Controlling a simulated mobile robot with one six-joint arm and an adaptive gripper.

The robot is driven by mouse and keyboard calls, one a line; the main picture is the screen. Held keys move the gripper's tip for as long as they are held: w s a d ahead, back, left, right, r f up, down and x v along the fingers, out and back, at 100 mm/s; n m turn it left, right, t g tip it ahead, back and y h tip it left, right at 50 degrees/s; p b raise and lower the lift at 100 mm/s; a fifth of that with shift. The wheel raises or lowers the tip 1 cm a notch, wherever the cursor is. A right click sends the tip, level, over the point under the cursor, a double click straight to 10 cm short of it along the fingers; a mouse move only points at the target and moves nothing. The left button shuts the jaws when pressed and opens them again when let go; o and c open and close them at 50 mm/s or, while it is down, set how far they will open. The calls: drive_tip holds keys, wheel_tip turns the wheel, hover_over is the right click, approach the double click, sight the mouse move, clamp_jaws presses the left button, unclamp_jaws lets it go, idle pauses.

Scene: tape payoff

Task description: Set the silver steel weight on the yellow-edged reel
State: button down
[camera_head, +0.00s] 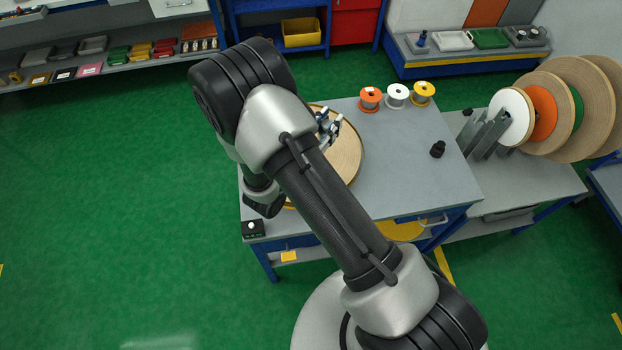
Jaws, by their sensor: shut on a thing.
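A large flat reel (346,160) with a pale brown face and a thin yellowish edge lies on the grey table; my arm covers much of it. My gripper (329,128) is over the reel's far part, close to its face. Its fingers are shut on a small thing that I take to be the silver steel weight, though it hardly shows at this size. I cannot tell whether the held thing touches the reel.
A small black object (438,149) stands on the table's right side. Orange, white and yellow spools (397,95) line the back edge. Upright reels (545,112) stand on the right bench.

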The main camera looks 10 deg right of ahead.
wheel_tip(320, 180, down, 20)
drive_tip(key=b, duration=0.4)
drive_tip(key=shift+a+r+b, duration=0.1)
drive_tip(key=shift+b, duration=0.3)
drive_tip(key=shift+f, duration=0.2)
drive_tip(key=c, duration=1.3)
unclamp_jaws()
